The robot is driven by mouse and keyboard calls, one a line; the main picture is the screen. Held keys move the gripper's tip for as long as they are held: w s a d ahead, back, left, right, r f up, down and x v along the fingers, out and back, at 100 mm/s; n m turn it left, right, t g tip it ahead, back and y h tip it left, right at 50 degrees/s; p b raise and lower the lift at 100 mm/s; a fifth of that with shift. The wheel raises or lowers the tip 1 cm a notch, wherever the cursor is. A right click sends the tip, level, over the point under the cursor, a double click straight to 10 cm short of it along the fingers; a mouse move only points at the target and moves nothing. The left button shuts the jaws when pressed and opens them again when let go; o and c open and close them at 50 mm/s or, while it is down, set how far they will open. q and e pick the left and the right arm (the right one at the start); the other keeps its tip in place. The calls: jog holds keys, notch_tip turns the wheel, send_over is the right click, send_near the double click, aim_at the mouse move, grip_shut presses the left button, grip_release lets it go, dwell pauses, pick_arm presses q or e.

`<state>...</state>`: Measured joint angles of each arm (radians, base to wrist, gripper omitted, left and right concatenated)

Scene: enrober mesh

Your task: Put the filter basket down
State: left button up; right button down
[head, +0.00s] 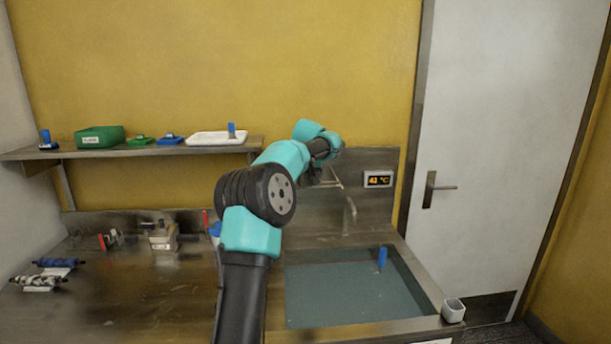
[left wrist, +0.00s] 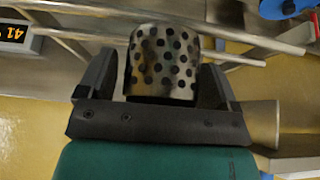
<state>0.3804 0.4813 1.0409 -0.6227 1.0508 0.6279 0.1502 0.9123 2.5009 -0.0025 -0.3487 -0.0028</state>
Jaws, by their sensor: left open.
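The filter basket (left wrist: 162,62) is a metal cup with round dark holes, stained brown in places. In the left wrist view it sits between the two dark fingers of my left gripper (left wrist: 155,72), which is open around it. Metal bars pass behind the basket; I cannot tell whether it rests on them. In the head view my left gripper (head: 318,172) is at the steel back wall above the sink, mostly hidden by its own wrist, and I cannot make out the basket there. My right gripper is not in view.
A water-filled sink (head: 330,295) holds an upright blue-handled tool (head: 382,258). A temperature display (head: 378,180) is on the back wall. A shelf (head: 150,151) carries a green bin (head: 99,136) and white tray (head: 217,138). Rollers (head: 58,264) lie on the left counter.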

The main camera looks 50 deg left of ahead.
pick_arm(q)
jog(key=shift+r, duration=0.1)
jog(key=v, duration=1.2)
dwell(0.4)
